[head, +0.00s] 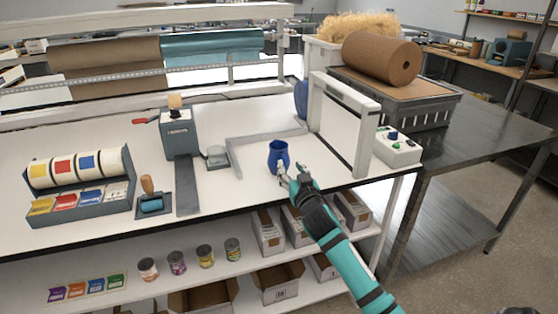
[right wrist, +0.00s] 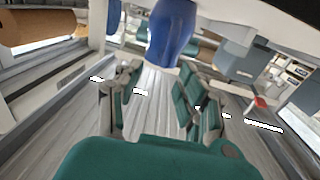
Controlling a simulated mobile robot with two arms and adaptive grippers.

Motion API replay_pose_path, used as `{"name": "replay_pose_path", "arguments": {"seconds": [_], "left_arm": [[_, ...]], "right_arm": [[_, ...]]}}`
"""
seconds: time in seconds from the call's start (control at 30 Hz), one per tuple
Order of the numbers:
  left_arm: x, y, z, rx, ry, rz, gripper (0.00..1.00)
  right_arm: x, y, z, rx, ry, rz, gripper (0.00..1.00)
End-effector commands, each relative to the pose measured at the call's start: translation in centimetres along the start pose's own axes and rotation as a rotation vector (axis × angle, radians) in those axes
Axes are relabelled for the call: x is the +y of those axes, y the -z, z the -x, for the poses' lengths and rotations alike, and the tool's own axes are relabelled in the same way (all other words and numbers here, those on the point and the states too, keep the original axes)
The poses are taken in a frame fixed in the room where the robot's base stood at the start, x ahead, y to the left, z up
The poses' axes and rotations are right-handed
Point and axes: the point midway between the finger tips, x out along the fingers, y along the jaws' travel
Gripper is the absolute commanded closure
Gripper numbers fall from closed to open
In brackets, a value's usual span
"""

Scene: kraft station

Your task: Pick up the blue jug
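The blue jug (head: 278,155) stands upright on the white worktop, near the front edge and left of the white upright frame. In the right wrist view the jug (right wrist: 172,35) is straight ahead, just beyond the fingertips. My right gripper (head: 287,176) is at the near side of the jug. In the right wrist view its green-padded fingers (right wrist: 160,82) are spread apart with nothing between them. Whether a fingertip touches the jug is unclear. My left gripper is in neither view.
A white upright frame (head: 343,125) and a control box (head: 397,146) stand right of the jug. A second blue object (head: 301,99) is partly hidden behind the frame. A grey angled guide (head: 235,158) and a grey press (head: 180,135) stand to the left. Shelves with cans and boxes lie below.

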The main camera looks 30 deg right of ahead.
Motion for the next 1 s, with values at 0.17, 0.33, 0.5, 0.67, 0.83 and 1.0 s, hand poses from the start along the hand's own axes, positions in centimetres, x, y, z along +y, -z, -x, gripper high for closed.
{"name": "replay_pose_path", "arguments": {"seconds": [0.17,0.33,0.5,0.67,0.83,1.0], "left_arm": [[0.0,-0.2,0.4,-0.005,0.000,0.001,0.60],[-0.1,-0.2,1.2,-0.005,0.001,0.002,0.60],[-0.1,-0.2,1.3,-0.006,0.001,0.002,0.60],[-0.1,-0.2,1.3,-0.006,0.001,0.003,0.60],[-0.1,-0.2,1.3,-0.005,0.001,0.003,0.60],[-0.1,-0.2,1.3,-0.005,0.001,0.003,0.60]], "right_arm": [[-0.2,0.1,-1.2,0.001,0.000,-0.002,0.61],[-0.6,0.0,-3.7,-0.001,-0.001,-0.001,0.61],[-0.6,-0.2,-5.3,-0.001,0.000,-0.001,0.61],[-0.6,-0.3,-5.5,0.000,0.001,0.000,0.61],[-0.6,-0.3,-5.4,0.000,0.000,0.000,0.69],[-0.6,-0.3,-5.4,-0.001,0.000,0.000,0.91]]}}
